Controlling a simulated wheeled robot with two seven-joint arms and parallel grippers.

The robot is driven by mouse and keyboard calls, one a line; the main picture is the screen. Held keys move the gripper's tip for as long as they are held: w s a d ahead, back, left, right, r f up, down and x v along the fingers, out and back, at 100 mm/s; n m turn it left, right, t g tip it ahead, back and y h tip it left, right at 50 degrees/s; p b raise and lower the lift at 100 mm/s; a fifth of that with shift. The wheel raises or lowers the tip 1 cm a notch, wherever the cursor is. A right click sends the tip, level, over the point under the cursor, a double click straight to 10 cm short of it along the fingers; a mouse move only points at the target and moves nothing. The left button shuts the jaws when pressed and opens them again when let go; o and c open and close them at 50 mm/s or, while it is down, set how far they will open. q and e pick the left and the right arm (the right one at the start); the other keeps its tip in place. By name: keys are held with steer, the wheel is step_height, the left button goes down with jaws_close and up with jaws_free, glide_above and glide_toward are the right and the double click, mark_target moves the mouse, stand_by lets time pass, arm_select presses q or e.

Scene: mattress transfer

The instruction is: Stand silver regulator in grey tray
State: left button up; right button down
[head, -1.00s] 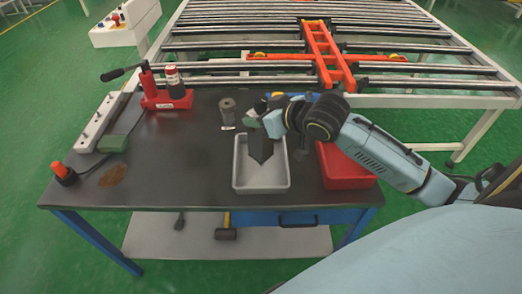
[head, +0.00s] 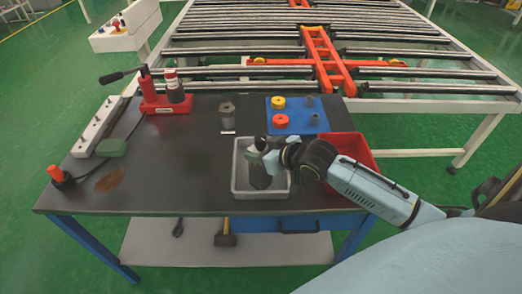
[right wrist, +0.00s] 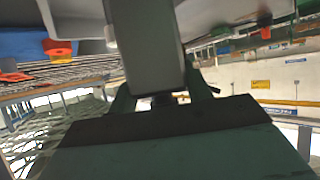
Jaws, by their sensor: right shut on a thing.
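The grey tray (head: 240,187) stands near the front right of the dark table. My right gripper (head: 264,160) is low over the tray, shut on the silver regulator (head: 260,179), which looks dark grey here. The regulator is about upright, with its lower part inside the tray walls. I cannot tell whether its base touches the tray floor. In the right wrist view the regulator (right wrist: 147,45) is a grey body between the green fingers. My left gripper is not in view.
A red bin (head: 352,150) stands right of the tray, behind my right arm. A blue mat (head: 297,104) with yellow and red rings lies behind. A grey cylinder (head: 227,117) stands behind the tray. A red jack (head: 165,103) is at back left. The table's middle is clear.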

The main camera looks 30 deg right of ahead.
steer(key=c, duration=0.6)
jaws_free()
steer(key=shift+f, duration=0.1)
steer(key=shift+c, duration=0.2)
steer(key=p+v, duration=0.1)
steer(key=v, duration=1.1)
steer(key=shift+p, duration=0.3)
